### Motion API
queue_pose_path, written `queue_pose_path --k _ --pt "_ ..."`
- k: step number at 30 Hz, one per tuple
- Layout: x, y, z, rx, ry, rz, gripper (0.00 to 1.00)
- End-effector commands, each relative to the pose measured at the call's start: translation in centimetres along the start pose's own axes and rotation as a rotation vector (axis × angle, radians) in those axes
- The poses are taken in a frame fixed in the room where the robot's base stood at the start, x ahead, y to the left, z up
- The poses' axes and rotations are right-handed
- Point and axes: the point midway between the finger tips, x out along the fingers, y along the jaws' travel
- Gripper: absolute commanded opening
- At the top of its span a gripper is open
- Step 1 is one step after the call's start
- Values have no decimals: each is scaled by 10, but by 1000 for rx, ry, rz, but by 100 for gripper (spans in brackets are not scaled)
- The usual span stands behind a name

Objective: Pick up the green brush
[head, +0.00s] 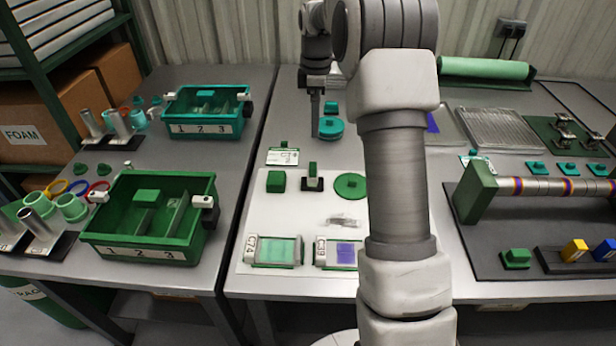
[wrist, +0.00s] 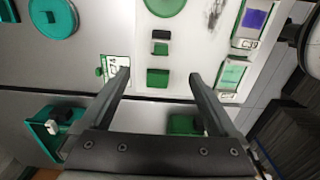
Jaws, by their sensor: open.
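What looks like the green brush (head: 312,172), an upright green piece on a dark base, stands on the white sheet between a green block (head: 276,181) and a green disc (head: 350,186). In the wrist view the brush (wrist: 160,42) shows beyond the fingertips, with the block (wrist: 157,77) seen between them. My gripper (head: 315,132) points down at the back of the table, near a teal disc (head: 330,126), farther back than the brush. In the wrist view my gripper (wrist: 160,76) is open with nothing held.
Two labelled cards, one green (head: 274,251) and one purple (head: 337,253), lie at the sheet's front. A small label card (head: 283,156) stands behind the block. A green divided bin (head: 103,240) is on the left table. My arm hides part of the right side.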

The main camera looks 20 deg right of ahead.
Motion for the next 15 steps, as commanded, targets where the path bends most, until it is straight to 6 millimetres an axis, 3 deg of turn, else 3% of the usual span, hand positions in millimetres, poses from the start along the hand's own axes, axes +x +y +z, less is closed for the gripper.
queue_pose_path --k 5,15 --pt "27 0 0 -5 -1 -5 95" --pt "100 0 0 -3 -1 -4 95"
